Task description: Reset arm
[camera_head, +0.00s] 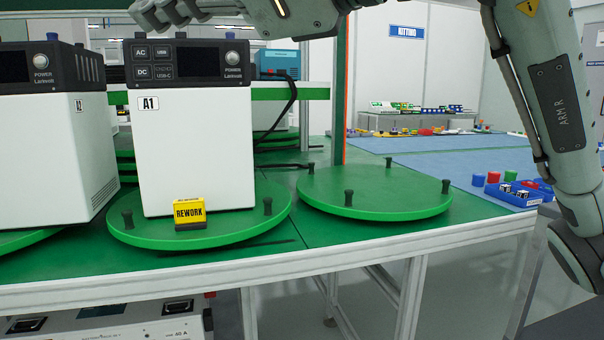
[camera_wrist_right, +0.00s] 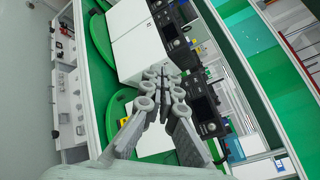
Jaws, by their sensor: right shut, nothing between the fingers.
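My right arm (camera_head: 548,85), marked ARM R, comes in from the right and bends along the top edge of the head view. My left gripper is not in view.
The A1 unit stands on a green turntable (camera_head: 275,220) with a yellow REWORK sign (camera_head: 188,212) in front. Another unit (camera_head: 45,150) stands left. The right turntable (camera_head: 375,192) is empty. A blue tray (camera_head: 515,193) with small parts lies at right.

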